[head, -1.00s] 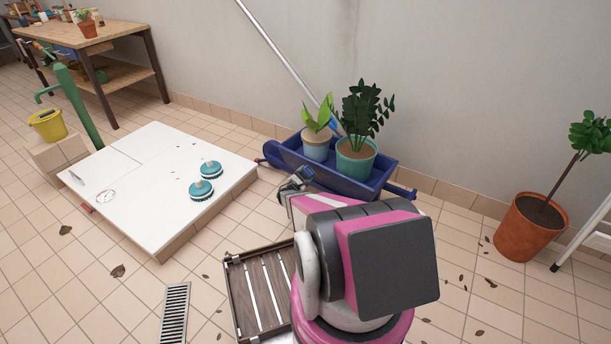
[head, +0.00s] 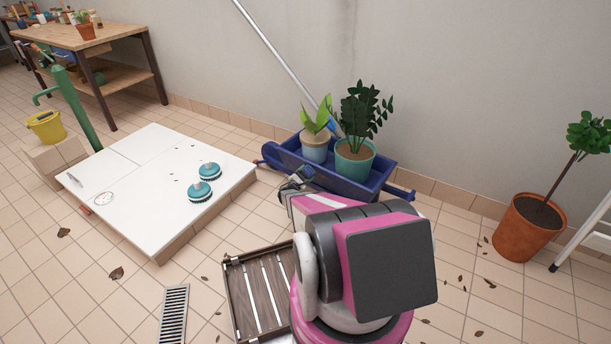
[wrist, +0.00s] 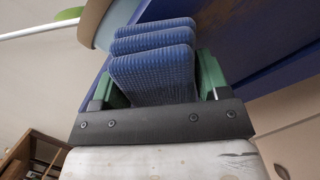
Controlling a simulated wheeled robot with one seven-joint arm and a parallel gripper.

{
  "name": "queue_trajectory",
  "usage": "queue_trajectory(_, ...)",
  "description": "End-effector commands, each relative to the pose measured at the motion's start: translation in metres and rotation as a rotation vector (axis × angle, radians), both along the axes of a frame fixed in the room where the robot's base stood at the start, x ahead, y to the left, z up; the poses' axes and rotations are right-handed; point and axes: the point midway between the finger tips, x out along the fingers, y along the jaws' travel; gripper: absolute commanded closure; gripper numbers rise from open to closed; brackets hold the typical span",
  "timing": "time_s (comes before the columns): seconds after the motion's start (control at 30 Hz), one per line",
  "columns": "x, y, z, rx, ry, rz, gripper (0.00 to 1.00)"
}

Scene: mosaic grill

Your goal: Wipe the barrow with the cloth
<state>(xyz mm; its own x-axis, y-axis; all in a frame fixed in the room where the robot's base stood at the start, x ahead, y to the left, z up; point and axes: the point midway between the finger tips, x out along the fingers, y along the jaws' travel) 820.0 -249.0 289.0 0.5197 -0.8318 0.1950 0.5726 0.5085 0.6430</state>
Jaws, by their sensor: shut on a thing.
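The blue barrow (head: 350,187) stands on the tiles against the back wall and holds two potted plants. Its blue side also fills the upper right of the wrist view (wrist: 265,45). My gripper (wrist: 155,85) has green fingers shut on a folded blue ribbed cloth (wrist: 153,72). The cloth is close to the barrow's side; I cannot tell whether they touch. In the head view my gripper (head: 293,182) is small at the barrow's near left side, partly hidden by my arm, and the cloth is hard to make out there.
A pale-potted plant (head: 315,147) and a teal-potted plant (head: 354,160) stand in the barrow. A pole (head: 275,52) leans on the wall behind. A white platform (head: 150,185) with two teal brushes lies left. A slatted wooden crate (head: 262,290) is in front. A terracotta pot (head: 527,228) stands right.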

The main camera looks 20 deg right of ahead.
Motion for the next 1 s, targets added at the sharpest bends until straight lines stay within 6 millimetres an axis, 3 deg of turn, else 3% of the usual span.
queue_trajectory(1.0,0.004,-0.013,0.003,0.0,0.0,0.0,0.58)
